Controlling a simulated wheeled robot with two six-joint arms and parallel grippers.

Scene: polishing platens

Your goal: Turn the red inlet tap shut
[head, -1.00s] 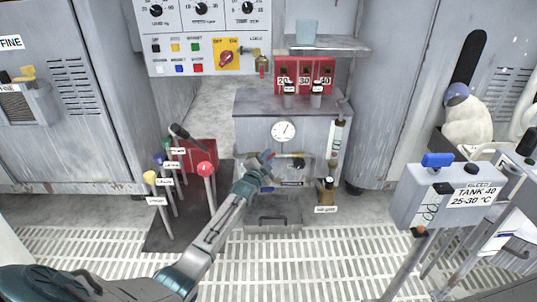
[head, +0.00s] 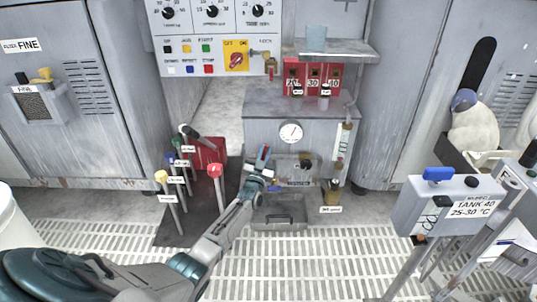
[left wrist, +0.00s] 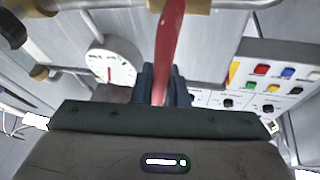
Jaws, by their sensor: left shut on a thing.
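The red tap lever (left wrist: 168,40) runs from the top middle of the left wrist view down between my gripper's dark fingers. Its upper end meets a brass-coloured fitting (left wrist: 195,5) on a grey pipe. My left gripper (left wrist: 165,85) is shut on this lever. In the head view my left gripper (head: 261,160) is in front of the grey cabinet, below and left of its round dial. Only a little red shows at its fingers there, and the tap's body is mostly hidden. My right gripper is in neither view.
The white dial (head: 290,132) is close above the gripper. Several colour-knobbed levers, one with a red knob (head: 215,170), stand to the left. The tank 40 box (head: 455,205) stands at right.

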